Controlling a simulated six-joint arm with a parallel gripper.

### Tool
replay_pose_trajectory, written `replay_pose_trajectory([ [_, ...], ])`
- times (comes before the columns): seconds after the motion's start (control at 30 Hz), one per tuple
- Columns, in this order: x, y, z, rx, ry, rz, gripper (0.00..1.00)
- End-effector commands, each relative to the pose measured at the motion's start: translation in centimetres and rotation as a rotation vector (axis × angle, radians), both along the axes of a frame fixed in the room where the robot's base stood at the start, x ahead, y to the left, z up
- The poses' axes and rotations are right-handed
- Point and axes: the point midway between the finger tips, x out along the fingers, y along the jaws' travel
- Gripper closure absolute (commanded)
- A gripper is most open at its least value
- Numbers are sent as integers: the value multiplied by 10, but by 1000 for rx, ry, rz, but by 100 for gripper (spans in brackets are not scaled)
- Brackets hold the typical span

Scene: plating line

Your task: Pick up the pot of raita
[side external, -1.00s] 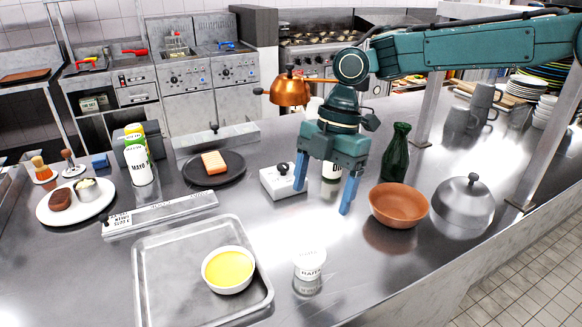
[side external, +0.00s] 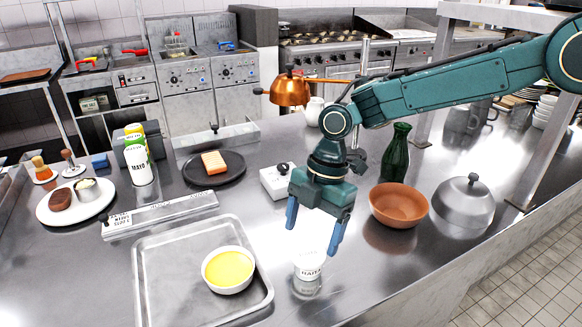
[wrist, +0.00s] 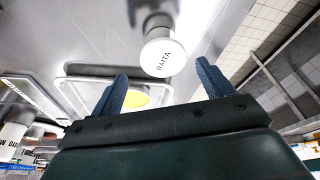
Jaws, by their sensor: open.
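My gripper (side external: 312,240) has blue fingers spread wide and points down, just above and behind the pot. In the wrist view the gripper (wrist: 161,70) is empty. In the side view its right fingertip comes close to the pot's lid; I cannot tell the exact gap.
A steel tray (side external: 160,290) with a bowl of yellow food (side external: 228,270) lies left of the pot. A terracotta bowl (side external: 399,205), a green bottle (side external: 396,153) and a steel dome (side external: 463,201) stand to the right. The counter just right of the pot is clear.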

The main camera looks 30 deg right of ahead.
Motion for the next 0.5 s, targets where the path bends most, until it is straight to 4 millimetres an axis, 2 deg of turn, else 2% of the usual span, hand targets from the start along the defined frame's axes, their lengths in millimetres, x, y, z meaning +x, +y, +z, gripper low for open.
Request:
replay_pose_trajectory([
  [0.3, -1, 1, -5, 0, 0, 1, 21],
  [0.5, -6, 4, -21, -1, 2, 1, 21],
])
